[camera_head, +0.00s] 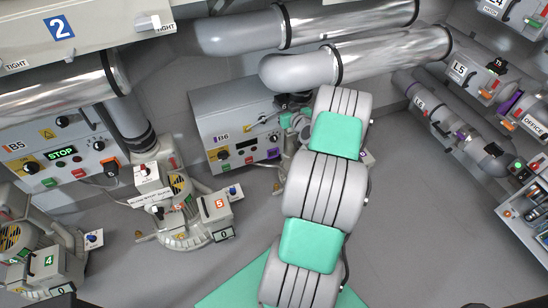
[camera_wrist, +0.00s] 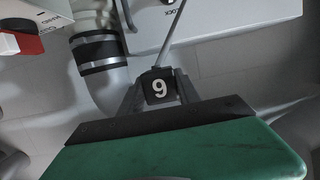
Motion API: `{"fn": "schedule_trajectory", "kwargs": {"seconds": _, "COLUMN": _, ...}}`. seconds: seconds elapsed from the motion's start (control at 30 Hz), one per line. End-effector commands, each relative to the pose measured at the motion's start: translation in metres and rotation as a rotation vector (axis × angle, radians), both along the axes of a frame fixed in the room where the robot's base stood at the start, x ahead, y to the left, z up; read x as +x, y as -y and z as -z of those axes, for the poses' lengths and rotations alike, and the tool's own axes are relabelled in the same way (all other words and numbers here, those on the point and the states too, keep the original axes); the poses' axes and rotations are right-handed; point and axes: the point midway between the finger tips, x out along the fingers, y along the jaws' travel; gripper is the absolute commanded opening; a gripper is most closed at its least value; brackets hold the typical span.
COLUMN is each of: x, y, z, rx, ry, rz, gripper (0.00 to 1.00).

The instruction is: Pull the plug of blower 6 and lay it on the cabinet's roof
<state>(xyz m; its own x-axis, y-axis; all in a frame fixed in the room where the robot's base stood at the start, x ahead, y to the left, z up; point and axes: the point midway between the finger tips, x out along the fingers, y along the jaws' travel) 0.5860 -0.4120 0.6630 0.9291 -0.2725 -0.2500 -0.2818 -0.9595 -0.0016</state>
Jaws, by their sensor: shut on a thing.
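The grey cabinet marked B6 (camera_head: 200,108) stands against the back wall in the head view, with a lamp panel, a small dial and a purple part on its front. My gripper (camera_head: 288,108) is at the cabinet's right end, near its upper edge, partly hidden by my arm. In the wrist view my gripper (camera_wrist: 160,103) is shut on a small black plug (camera_wrist: 160,88). Its white digit reads as an upside-down 6. A grey cord (camera_wrist: 175,22) runs up from the plug. Whether the plug touches anything is unclear. Blower 6 is mostly hidden behind my arm.
Thick pipes (camera_head: 300,70) cross just above and behind the cabinet. Cabinet B5 (camera_head: 50,150) and blower 5 (camera_head: 185,210) stand to the left. Pipes and valve boxes L5 and L6 (camera_head: 440,112) line the right wall. The floor (camera_head: 430,230) at right is clear.

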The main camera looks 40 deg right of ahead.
Motion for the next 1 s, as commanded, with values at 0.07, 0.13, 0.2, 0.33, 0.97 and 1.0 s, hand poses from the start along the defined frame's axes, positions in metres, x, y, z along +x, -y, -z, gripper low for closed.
{"fn": "schedule_trajectory", "kwargs": {"seconds": 0.07, "x": 0.001, "y": 0.001, "z": -0.003, "rx": -0.004, "ry": 0.004, "rz": 0.002, "gripper": 0.0}}
{"fn": "schedule_trajectory", "kwargs": {"seconds": 0.13, "x": 0.002, "y": -0.002, "z": -0.004, "rx": -0.004, "ry": 0.005, "rz": 0.002, "gripper": 0.0}}
{"fn": "schedule_trajectory", "kwargs": {"seconds": 0.2, "x": 0.004, "y": -0.007, "z": -0.004, "rx": -0.005, "ry": 0.005, "rz": 0.001, "gripper": 0.0}}
{"fn": "schedule_trajectory", "kwargs": {"seconds": 0.33, "x": 0.006, "y": -0.016, "z": -0.004, "rx": -0.005, "ry": 0.005, "rz": 0.002, "gripper": 0.0}}
{"fn": "schedule_trajectory", "kwargs": {"seconds": 0.97, "x": 0.019, "y": -0.06, "z": -0.002, "rx": -0.001, "ry": 0.002, "rz": -0.001, "gripper": 0.0}}
{"fn": "schedule_trajectory", "kwargs": {"seconds": 1.0, "x": 0.02, "y": -0.063, "z": -0.002, "rx": -0.001, "ry": 0.002, "rz": 0.0, "gripper": 0.0}}
